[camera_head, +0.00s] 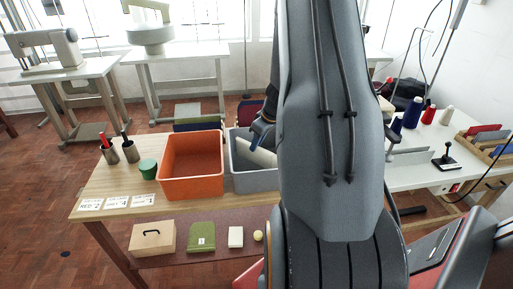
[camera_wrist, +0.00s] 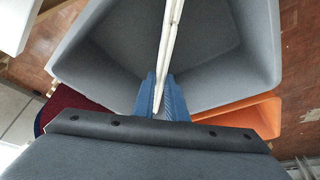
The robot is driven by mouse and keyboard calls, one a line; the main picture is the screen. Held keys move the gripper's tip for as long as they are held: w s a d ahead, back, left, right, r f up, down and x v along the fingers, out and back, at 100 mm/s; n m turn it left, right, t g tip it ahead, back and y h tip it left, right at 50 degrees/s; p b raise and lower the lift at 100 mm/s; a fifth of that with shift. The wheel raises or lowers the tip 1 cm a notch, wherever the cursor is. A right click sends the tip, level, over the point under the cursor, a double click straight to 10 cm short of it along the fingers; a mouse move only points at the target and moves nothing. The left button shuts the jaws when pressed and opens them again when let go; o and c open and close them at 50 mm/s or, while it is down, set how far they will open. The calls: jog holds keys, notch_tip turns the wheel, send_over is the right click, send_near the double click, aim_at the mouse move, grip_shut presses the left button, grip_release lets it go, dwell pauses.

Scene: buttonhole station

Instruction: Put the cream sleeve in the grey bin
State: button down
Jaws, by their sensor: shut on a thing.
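The cream sleeve (camera_head: 256,152) shows in the head view as a pale flat piece inside the opening of the grey bin (camera_head: 240,182). In the wrist view the sleeve (camera_wrist: 171,40) is a thin pale strip seen edge-on, standing out from between the blue fingertips. My gripper (camera_wrist: 162,100) is shut on the sleeve and is over the grey bin (camera_wrist: 245,45), whose inside fills most of that view. In the head view my arm hides the right part of the bin and most of my gripper. I cannot tell whether the sleeve touches the bin floor.
An orange bin (camera_head: 192,194) stands directly left of the grey bin on the wooden table (camera_head: 112,192). A green pot (camera_head: 148,169) and two metal cups stand further left. Several small items lie on the lower shelf (camera_head: 180,222). A white table with thread cones is at the right.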

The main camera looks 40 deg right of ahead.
jog(key=shift+f, duration=1)
jog(key=shift+f, duration=0.1)
jog(key=c, duration=1.8)
grip_release()
jog(key=shift+o, duration=0.2)
